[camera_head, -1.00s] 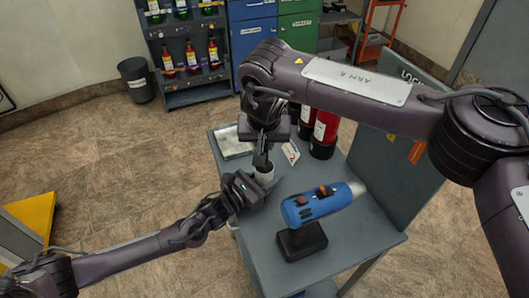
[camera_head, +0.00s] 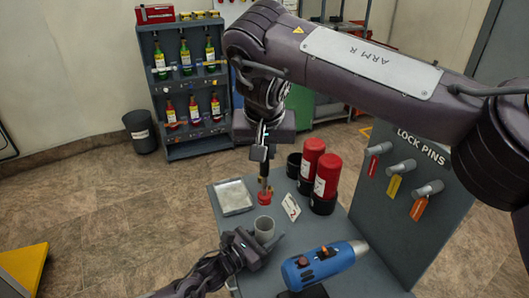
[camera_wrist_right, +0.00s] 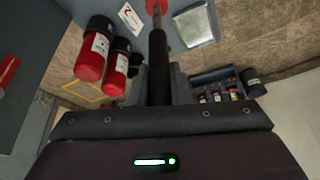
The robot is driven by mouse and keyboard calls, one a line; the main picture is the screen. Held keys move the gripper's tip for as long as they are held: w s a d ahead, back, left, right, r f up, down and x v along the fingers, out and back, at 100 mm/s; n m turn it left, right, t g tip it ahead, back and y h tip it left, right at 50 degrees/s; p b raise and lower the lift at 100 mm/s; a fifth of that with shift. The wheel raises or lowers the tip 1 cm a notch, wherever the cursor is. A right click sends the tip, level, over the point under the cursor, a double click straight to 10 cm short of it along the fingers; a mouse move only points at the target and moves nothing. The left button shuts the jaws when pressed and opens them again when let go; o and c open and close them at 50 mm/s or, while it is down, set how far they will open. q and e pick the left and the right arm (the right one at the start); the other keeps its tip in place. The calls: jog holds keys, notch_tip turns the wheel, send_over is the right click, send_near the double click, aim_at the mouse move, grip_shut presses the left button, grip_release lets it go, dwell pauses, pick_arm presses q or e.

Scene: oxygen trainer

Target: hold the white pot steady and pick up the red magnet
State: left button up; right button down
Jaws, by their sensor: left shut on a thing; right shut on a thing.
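The white pot (camera_head: 264,228) stands on the grey table and looks pale grey and open at the top. My left gripper (camera_head: 262,244) is shut on its near side; the fingertips are partly hard to make out. The red magnet (camera_head: 264,198) hangs just above and behind the pot's rim in the head view, clear of it.
A silver tray (camera_head: 234,196) lies to the left. A blue tool (camera_head: 324,265) is at front right. A lock-pin panel (camera_head: 420,225) borders the right.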

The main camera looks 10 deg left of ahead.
pick_arm(q)
jog(key=o, duration=1)
jog(key=shift+o, duration=0.2)
